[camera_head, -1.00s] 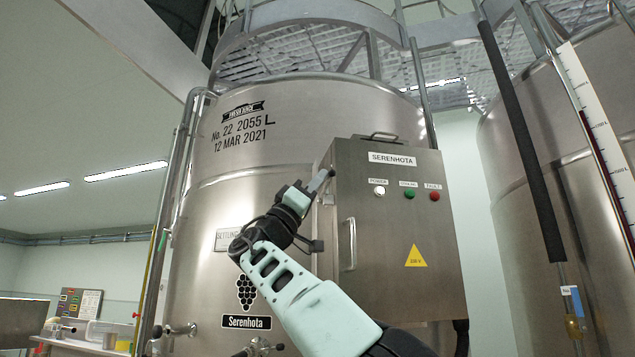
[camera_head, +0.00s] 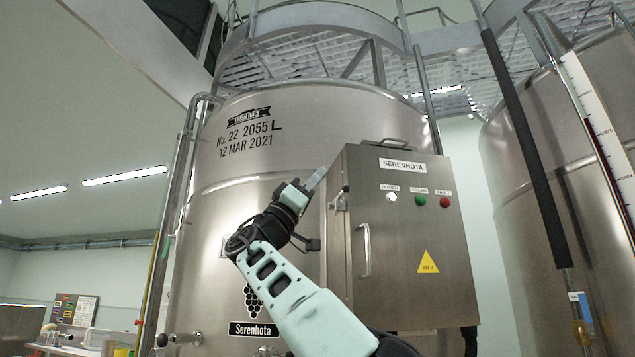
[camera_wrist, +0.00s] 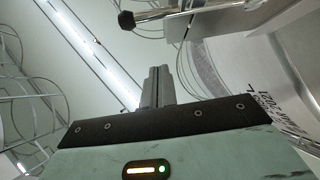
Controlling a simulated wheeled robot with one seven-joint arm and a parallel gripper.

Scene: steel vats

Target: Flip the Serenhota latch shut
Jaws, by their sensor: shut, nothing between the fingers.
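The grey steel Serenhota cabinet (camera_head: 410,240) has its name plate at the top of the door and a bar handle on the door's left side. A small metal latch (camera_head: 341,200) sits at the upper left edge of the cabinet. It is too small to tell its exact position. My gripper (camera_head: 317,178) is shut and empty, pointing up and right, just left of the latch with a small gap in the picture. In the wrist view the closed fingers (camera_wrist: 157,88) show against the ceiling; no latch is visible there.
The large steel vat (camera_head: 260,165) stands behind the arm and cabinet. A second vat (camera_head: 575,190) stands at right. A dark padded pole (camera_head: 527,140) rises right of the cabinet. In the wrist view a metal rod with a black knob (camera_wrist: 127,20) is above the fingers.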

